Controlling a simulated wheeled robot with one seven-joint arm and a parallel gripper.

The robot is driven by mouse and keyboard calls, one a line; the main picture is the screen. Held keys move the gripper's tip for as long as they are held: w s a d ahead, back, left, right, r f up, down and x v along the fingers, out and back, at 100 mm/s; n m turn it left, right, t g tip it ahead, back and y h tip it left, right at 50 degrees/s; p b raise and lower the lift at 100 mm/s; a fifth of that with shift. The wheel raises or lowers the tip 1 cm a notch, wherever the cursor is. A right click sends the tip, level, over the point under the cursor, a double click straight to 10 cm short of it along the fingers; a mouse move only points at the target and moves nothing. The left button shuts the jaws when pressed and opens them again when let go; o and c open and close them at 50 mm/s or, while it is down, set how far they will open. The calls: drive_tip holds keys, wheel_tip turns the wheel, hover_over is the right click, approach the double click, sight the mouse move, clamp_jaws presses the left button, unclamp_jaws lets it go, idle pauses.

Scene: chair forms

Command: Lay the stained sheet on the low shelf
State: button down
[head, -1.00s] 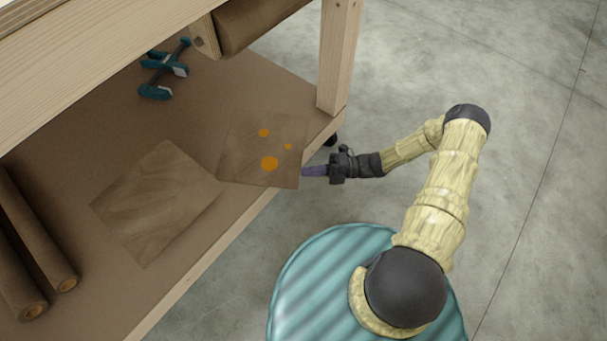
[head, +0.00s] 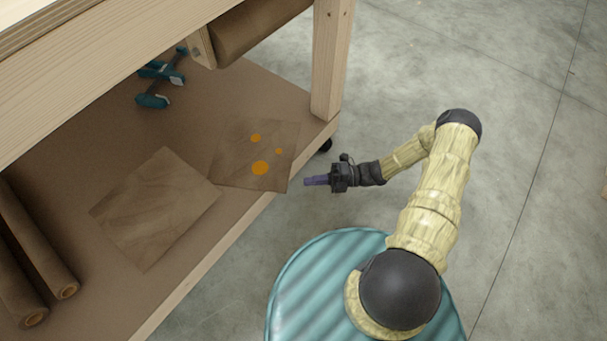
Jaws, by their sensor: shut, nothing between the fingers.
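The stained sheet (head: 235,160) is brown with orange spots. It lies flat on the brown low shelf (head: 110,255), near the shelf's right end, and its lower right corner reaches the wooden front edge. A plain brown sheet (head: 155,208) lies to its left on the same shelf, with their near corners close together. My gripper (head: 306,182) is shut and empty. Its purple fingers point left, just off the shelf's front edge, with a small gap between them and the stained sheet.
Brown rolls (head: 40,250) lie at the shelf's left. A wooden leg (head: 327,60) stands at the shelf's right corner, and the upper bench (head: 90,60) overhangs the shelf. Open concrete floor lies to the right.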

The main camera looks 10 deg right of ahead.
drive_tip(key=d+p, duration=0.2)
drive_tip(key=d, duration=0.7)
drive_tip(key=shift+w+d, duration=0.2)
drive_tip(key=shift+d, duration=0.2)
drive_tip(key=shift+p, duration=0.3)
drive_tip(key=s+r+n+t+h+p, duration=0.1)
drive_tip(key=s+r+n+h+p, duration=0.2)
drive_tip(key=r+n, duration=0.9)
drive_tip(key=s+a+r+n+t+h+p, duration=0.1)
drive_tip(key=s+r+n+h+p, duration=0.2)
drive_tip(key=r+n+h, duration=0.6)
drive_tip(key=s+a+r+n+t+h+p, duration=0.1)
drive_tip(key=s+r+n+h+p, duration=0.2)
drive_tip(key=r+n, duration=1.1)
wheel_tip(320, 180, up, 10)
drive_tip(key=h+p, duration=0.3)
drive_tip(key=shift+f+n+p, duration=0.25)
drive_tip(key=shift+n+p, duration=0.05)
